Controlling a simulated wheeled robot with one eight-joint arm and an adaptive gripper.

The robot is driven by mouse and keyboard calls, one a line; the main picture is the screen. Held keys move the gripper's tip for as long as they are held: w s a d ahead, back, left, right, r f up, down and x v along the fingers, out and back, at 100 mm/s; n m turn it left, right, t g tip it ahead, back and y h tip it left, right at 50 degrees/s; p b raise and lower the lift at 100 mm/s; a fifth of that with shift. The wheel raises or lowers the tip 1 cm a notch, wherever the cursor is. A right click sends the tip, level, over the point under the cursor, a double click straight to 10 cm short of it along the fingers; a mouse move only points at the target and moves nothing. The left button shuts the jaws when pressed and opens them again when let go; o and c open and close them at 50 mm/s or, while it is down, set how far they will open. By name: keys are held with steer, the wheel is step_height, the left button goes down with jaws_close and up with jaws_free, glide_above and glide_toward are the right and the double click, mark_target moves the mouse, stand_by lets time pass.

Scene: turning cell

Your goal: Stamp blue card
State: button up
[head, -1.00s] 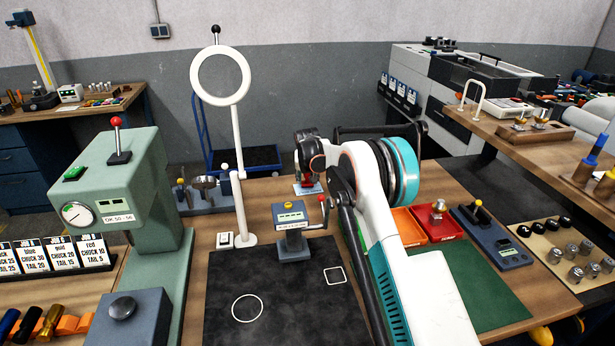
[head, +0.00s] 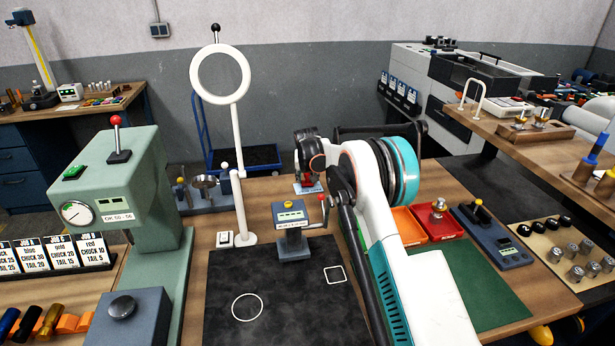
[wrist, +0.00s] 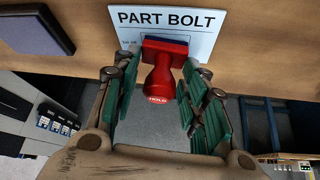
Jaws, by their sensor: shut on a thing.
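A pale blue card (wrist: 202,42) printed "PART BOLT" lies on the wooden bench at the top of the wrist view. In the head view the card (head: 299,189) shows as a small light patch below my gripper (head: 308,177). A red stamp (wrist: 164,72) marked "HOLD" sits between the green-padded fingers of my gripper (wrist: 160,85), which are shut on it. The stamp's head is over the card's lower middle and covers part of its print. Whether it touches the card, and any mark beneath it, is hidden.
A grey crank device (head: 290,228) and a white ring on a stand (head: 237,170) stand left of my arm. Orange and red trays (head: 440,232) lie to its right. A dark slab (wrist: 38,24) is left of the card. The black mat (head: 290,290) is mostly bare.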

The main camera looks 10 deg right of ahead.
steer(key=shift+r+p, duration=1.35)
steer(key=shift+r, duration=2.05)
